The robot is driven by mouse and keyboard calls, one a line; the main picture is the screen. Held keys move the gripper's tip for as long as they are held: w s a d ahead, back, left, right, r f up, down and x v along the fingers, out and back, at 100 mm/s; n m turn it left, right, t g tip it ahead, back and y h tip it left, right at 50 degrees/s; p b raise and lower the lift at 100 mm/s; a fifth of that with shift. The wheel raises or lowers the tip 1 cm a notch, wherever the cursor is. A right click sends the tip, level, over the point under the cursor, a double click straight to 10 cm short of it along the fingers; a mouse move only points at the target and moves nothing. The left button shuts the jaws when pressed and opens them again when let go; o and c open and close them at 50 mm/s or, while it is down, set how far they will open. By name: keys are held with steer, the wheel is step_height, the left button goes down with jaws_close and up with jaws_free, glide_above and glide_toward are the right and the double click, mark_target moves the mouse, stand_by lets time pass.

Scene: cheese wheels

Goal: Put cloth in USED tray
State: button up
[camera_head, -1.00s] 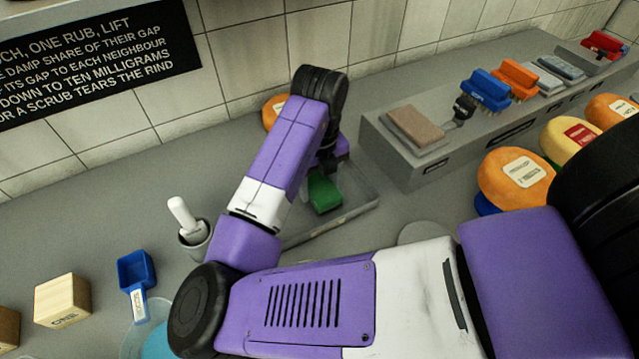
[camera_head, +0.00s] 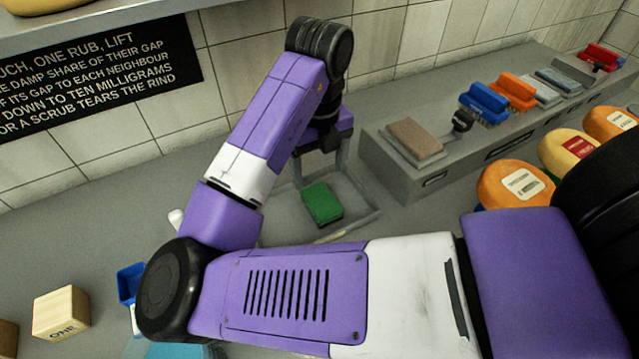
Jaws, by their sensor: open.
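The green cloth (camera_head: 322,204), a folded block-like piece, lies in the shallow grey tray (camera_head: 362,217) in the middle of the head view. My gripper (camera_head: 322,172) is open, with its fingers spread just above and behind the cloth in the picture. A gap seems to show between the fingers and the cloth, and nothing is between them. No label can be read on the tray, and my arm hides part of its left side.
Cheese wheels (camera_head: 515,185) stand at the right. A wooden block (camera_head: 61,312) and a blue scoop (camera_head: 131,280) are at the left.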

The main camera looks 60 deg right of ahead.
steer(key=shift+r, duration=1.45)
steer(key=shift+s, duration=0.1)
